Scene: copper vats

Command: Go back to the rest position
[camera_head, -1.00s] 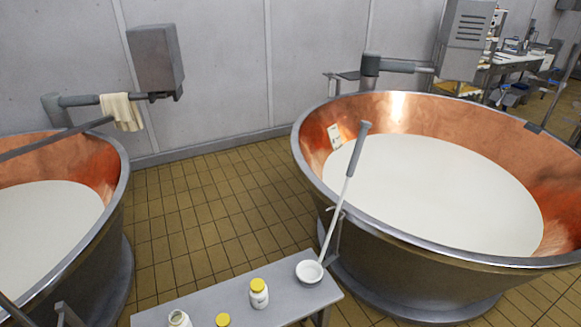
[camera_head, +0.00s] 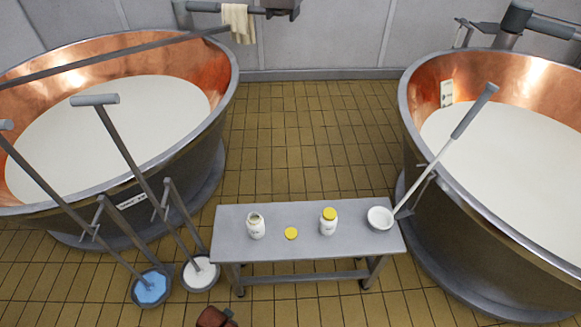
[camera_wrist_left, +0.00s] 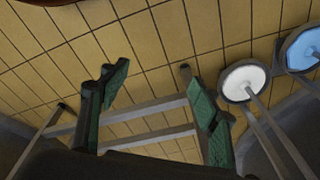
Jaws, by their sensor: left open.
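My left gripper (camera_wrist_left: 157,95) shows in the left wrist view, with its two green-padded fingers spread apart and nothing between them. Floor tiles and grey metal bars (camera_wrist_left: 150,140) show beyond the fingers. The gripper is not visible in the head view. My right gripper is in neither view. A grey bench (camera_head: 270,215) stands between two copper vats. On it are an open white jar (camera_head: 256,228), a yellow lid (camera_head: 291,233), a jar with a yellow lid (camera_head: 328,224) and a white ladle bowl (camera_head: 379,218) whose handle leans up over the right vat.
The left vat (camera_head: 205,150) and right vat (camera_head: 415,135) hold white liquid. A cloth (camera_head: 238,22) hangs at the back. Tiled floor (camera_head: 300,135) is clear behind the bench.

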